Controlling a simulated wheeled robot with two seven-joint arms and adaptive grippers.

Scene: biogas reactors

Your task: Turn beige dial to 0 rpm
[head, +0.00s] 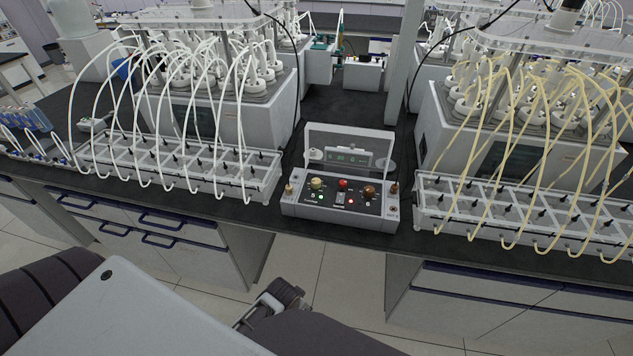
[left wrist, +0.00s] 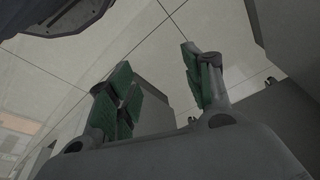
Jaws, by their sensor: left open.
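The control box (head: 340,202) stands near the front edge of the dark bench in the head view. Its sloped panel carries a beige dial (head: 317,184) on the left, a red knob (head: 343,184) in the middle and a brown dial (head: 369,191) on the right. The dial's scale is too small to read. My left gripper shows at the bottom of the head view (head: 280,297), low in front of the bench and well short of the box. In the left wrist view its green-padded fingers (left wrist: 160,90) are apart with nothing between them. My right gripper is not in view.
A clear upright panel (head: 348,140) rises behind the box. Bottle racks with white tubes (head: 180,168) and yellow tubes (head: 520,210) flank it closely. The bench front has drawers (head: 160,225) with protruding handles. The floor below the bench gap is clear.

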